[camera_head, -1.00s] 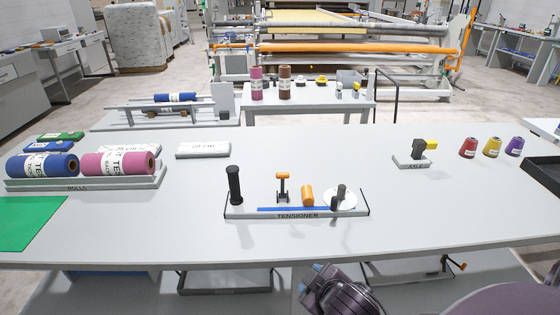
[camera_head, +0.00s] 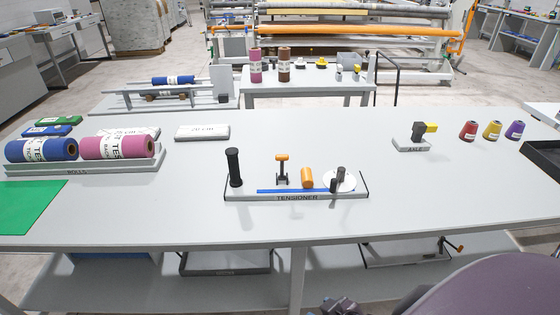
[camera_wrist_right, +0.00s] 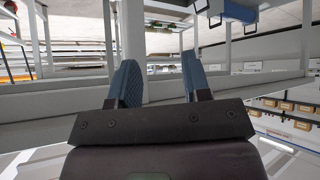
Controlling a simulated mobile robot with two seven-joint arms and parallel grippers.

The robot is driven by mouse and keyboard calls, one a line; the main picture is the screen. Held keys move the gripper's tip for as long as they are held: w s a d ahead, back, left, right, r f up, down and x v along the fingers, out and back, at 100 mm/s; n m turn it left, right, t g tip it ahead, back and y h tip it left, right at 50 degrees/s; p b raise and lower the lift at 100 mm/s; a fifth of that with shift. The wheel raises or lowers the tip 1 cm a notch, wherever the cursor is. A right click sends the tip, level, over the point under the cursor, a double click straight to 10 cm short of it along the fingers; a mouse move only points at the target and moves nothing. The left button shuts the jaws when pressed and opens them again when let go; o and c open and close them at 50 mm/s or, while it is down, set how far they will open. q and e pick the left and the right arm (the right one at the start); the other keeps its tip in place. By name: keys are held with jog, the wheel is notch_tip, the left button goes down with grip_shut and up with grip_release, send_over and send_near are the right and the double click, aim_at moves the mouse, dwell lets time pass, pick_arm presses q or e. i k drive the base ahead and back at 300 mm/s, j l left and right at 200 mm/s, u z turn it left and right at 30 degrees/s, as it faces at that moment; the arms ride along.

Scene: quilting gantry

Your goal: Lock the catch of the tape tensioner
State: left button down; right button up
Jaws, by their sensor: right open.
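The tape tensioner (camera_head: 297,197) is a low grey base labelled TENSIONER near the front middle of the table. It carries a tall black post (camera_head: 234,167) at the left, an upright orange-topped black lever (camera_head: 282,169), an orange cylinder (camera_head: 307,178), and a white disc (camera_head: 331,183) with a black handle (camera_head: 340,178). A blue tape strip (camera_head: 275,190) runs along it. I cannot tell which part is the catch. My right gripper (camera_wrist_right: 160,85) is open and empty, its blue fingers apart. It is well away from the tensioner; only a dark piece shows at the head view's bottom edge. My left gripper is not seen.
Fabric rolls (camera_head: 42,149) lie in a tray at the left beside a green mat (camera_head: 30,207). A small stand labelled AXLE (camera_head: 411,146) and coloured thread cones (camera_head: 492,131) are at the right. The table (camera_head: 430,195) around the tensioner is clear.

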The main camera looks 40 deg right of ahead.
aim_at(281, 158)
jog(key=j+z, duration=0.15)
jog(key=z, duration=0.75)
jog(key=i+j, duration=0.05)
